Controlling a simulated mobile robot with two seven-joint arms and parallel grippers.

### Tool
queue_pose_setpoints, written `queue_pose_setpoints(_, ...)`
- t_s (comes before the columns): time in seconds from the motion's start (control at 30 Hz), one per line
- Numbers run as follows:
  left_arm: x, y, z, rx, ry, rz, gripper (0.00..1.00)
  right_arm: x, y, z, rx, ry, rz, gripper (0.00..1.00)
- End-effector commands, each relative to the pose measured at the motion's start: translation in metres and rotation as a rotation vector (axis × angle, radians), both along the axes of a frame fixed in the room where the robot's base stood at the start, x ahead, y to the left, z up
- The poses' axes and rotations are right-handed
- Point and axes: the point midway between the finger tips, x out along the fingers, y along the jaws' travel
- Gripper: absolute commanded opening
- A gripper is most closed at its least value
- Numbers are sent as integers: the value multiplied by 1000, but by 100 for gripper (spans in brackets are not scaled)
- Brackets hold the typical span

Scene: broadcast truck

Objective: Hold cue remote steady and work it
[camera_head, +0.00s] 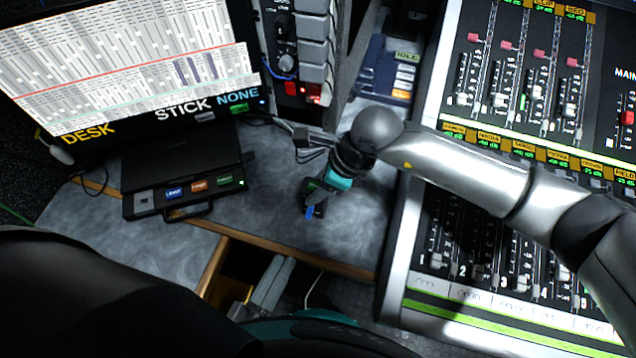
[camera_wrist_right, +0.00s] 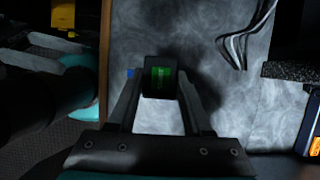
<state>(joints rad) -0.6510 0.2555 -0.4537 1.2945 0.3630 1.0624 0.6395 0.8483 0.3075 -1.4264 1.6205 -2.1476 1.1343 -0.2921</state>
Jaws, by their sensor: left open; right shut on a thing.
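The cue remote (camera_head: 313,208) is a small dark handset with a blue part, held over the grey desk; a green lit patch shows on it in the right wrist view (camera_wrist_right: 160,77). My right gripper (camera_head: 321,193), below its teal band, is shut on it, with one finger on each side in the right wrist view (camera_wrist_right: 161,98). Whether the remote touches the desk is unclear. My left gripper (camera_head: 330,342) is at the bottom edge, off the desk's near edge and apart from the remote. Its teal rim shows; its fingertips are not clearly visible.
A dark box (camera_head: 180,190) with blue, orange and green labelled keys lies left of the remote, below a monitor (camera_head: 130,60). A mixing console (camera_head: 400,285) fills the right side. Cables (camera_head: 318,140) lie behind my right gripper. Bare desk (camera_head: 260,225) lies between box and remote.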

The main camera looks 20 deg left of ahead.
Motion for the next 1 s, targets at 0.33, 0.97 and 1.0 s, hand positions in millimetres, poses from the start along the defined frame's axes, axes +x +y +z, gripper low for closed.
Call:
queue_pose_setpoints(0.33, 0, 0, 0, -1, 0, 0, 46, 0, 0, 0, 0, 0, 0, 0)
queue_pose_setpoints(0.97, 16, 16, 4, -842, 73, 73, 0, 0, 0, 0, 1, -1, 0, 0)
queue_pose_setpoints(1.0, 16, 17, 4, -917, 78, 75, 0, 0, 0, 0, 1, -1, 0, 0)
